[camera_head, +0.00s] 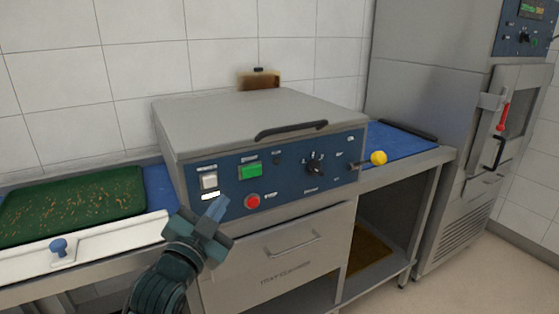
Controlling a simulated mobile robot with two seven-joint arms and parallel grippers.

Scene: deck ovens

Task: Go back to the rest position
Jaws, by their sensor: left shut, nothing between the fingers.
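My left gripper (215,212) is shut and empty. It is in front of the blue control panel (290,176) of a grey lidded machine (240,115), below a white switch (209,181). In this view its fingertips overlap the lower left of the panel, left of the red button (252,201); I cannot tell whether they touch it. My right gripper is not in view.
A green speckled board (75,205) lies on the left counter behind a white strip with a blue knob (58,247). A yellow ball knob (378,158) sticks out right of the panel. A tall steel oven (430,90) stands at right, with open floor (490,275) before it.

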